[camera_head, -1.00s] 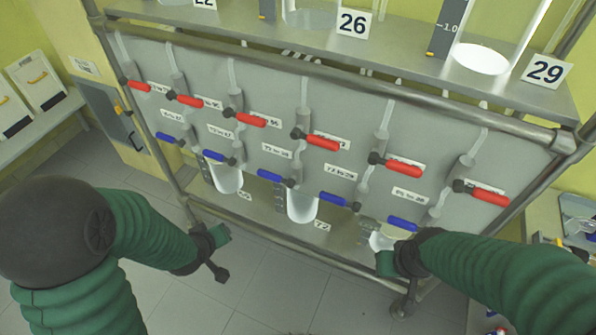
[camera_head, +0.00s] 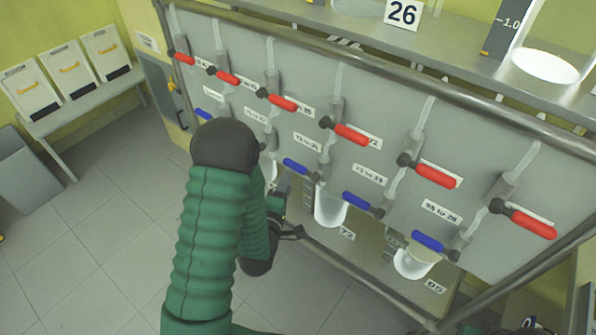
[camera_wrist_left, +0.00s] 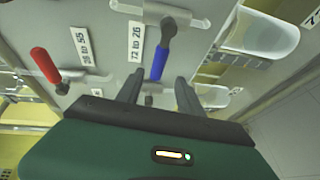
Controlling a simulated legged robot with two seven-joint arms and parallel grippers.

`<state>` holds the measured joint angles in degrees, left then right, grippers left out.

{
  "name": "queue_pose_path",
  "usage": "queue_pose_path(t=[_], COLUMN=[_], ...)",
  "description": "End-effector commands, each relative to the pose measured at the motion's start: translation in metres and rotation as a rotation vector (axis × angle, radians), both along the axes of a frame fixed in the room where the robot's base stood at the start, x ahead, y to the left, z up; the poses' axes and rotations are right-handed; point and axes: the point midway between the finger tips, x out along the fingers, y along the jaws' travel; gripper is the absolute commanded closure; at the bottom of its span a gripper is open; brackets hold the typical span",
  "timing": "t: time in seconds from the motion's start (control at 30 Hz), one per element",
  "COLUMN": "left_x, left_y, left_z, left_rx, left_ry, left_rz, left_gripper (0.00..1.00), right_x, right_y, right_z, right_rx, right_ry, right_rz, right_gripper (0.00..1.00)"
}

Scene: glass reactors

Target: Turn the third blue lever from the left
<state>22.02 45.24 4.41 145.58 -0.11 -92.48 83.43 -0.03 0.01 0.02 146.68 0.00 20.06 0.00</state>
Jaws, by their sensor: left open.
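The third blue lever (camera_head: 296,166) from the left lies on the lower row of the grey panel, its handle pointing left from its dark pivot. My left gripper (camera_head: 287,186) is open just below that handle. In the left wrist view a blue lever (camera_wrist_left: 159,62) hangs from its pivot toward the gap between my open fingers (camera_wrist_left: 158,90); I cannot tell if they touch it. The first blue lever (camera_head: 203,115) is at the left, and my arm hides the second. The fourth (camera_head: 356,201) and fifth (camera_head: 428,241) blue levers show to the right. My right gripper is out of view.
A row of red levers (camera_head: 350,134) runs above the blue ones. White cups (camera_head: 331,209) stand beneath the panel. A metal rail (camera_head: 380,65) crosses its top.

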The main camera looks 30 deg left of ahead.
Motion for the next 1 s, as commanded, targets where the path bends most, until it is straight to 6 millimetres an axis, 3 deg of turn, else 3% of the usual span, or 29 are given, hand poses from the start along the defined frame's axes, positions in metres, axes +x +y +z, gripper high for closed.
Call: queue_pose_path(t=[0.03, 0.27, 0.33, 0.6, 1.0], left_x=[0.007, 0.028, 0.042, 0.096, 0.107], left_y=[0.001, 0.011, 0.016, 0.033, 0.037], left_z=[-0.011, -0.015, -0.007, -0.015, -0.017], left_rx=[0.004, 0.002, -0.001, -0.002, -0.001], left_ry=[-0.008, -0.008, -0.001, 0.001, 0.002], left_rz=[-0.002, -0.001, -0.001, -0.002, -0.001], left_gripper=[0.56, 0.56, 0.56, 0.56, 0.58], right_x=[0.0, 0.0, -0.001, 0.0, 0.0], right_y=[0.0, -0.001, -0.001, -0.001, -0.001], right_z=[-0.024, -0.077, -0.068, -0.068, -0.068], right_rx=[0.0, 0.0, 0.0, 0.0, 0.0], right_ry=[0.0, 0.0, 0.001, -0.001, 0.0], right_rz=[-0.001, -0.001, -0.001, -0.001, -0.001], right_gripper=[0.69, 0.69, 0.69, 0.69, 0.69])
